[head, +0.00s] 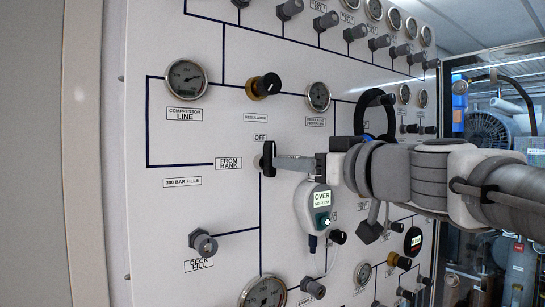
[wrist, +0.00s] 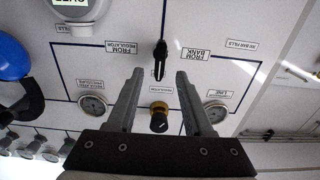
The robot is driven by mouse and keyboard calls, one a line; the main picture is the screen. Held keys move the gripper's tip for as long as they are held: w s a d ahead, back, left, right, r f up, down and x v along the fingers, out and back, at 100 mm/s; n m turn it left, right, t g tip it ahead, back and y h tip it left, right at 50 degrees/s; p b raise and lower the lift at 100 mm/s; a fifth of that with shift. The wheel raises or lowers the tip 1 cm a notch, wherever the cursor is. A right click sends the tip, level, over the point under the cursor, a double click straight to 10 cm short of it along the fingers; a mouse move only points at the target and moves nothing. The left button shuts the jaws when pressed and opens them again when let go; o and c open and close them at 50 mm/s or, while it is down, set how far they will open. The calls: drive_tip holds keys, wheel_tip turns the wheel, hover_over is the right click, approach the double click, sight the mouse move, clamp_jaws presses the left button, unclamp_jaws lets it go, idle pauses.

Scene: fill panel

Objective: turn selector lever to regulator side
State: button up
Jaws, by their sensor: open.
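The selector lever (head: 267,160) is a small black handle on the white panel, just below the OFF label (head: 260,137) and right of the FROM BANK label (head: 228,163). In the wrist view the lever (wrist: 160,58) stands roughly upright between the FROM REGULATOR label (wrist: 123,47) and the FROM BANK label, pointing to neither. My gripper (head: 281,162) is open at the lever; in the wrist view its fingertips (wrist: 159,74) lie either side of the lever's lower end, with gaps showing. The head view hides the FROM REGULATOR label behind my gripper.
A black-and-brass regulator knob (head: 264,86) and the compressor line gauge (head: 187,80) sit above the lever. A white device reading OVER (head: 313,207) hangs close below my gripper. The deck fill knob (head: 203,243) sticks out at lower left. More gauges and knobs line the panel.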

sight(270, 158)
drive_tip(key=p+x, duration=0.1)
drive_tip(key=x, duration=0.5)
drive_tip(key=shift+w+a, duration=0.25)
clamp_jaws()
